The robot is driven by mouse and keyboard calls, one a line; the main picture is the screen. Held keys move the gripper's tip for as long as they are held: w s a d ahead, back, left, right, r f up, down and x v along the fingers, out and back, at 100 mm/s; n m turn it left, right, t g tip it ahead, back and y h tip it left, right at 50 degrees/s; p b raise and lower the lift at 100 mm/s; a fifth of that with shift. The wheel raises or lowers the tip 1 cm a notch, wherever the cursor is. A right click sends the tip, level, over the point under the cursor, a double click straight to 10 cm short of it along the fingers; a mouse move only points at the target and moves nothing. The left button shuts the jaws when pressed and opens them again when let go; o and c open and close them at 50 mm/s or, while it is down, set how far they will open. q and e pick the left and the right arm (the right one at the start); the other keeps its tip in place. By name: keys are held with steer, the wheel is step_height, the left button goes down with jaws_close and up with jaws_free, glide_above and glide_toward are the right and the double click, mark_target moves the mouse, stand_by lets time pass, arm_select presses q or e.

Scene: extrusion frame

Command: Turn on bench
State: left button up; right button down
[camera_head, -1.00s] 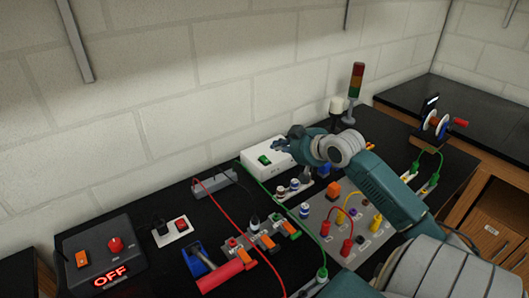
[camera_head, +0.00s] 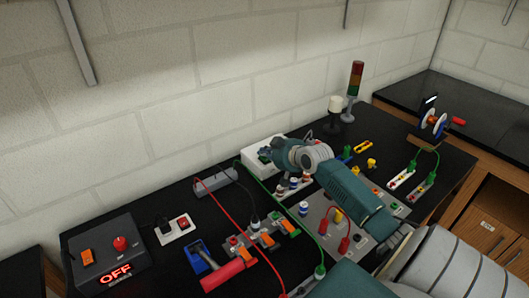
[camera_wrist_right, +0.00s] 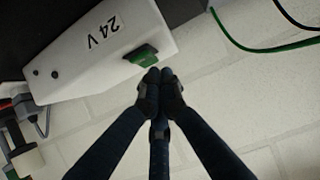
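A white box marked 24 V (camera_wrist_right: 105,45) with a green rocker switch (camera_wrist_right: 141,54) fills the upper left of the right wrist view. A black control box (camera_head: 100,250) at the far left has an orange switch (camera_head: 87,257), a red knob (camera_head: 120,243) and a lit red OFF display (camera_head: 115,273). My left gripper is not seen.
A grey power strip (camera_head: 214,180), a red-and-white switch plate (camera_head: 176,229) and a red-handled lever switch (camera_head: 228,271) lie on the black bench. Red and green cables cross it. A signal tower (camera_head: 355,80) stands behind my right arm.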

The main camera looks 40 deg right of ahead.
steer(key=shift+w+f+b, duration=0.3)
steer(key=shift+f+b, duration=0.1)
steer(key=shift+f, duration=0.05)
steer(key=shift+r, duration=0.1)
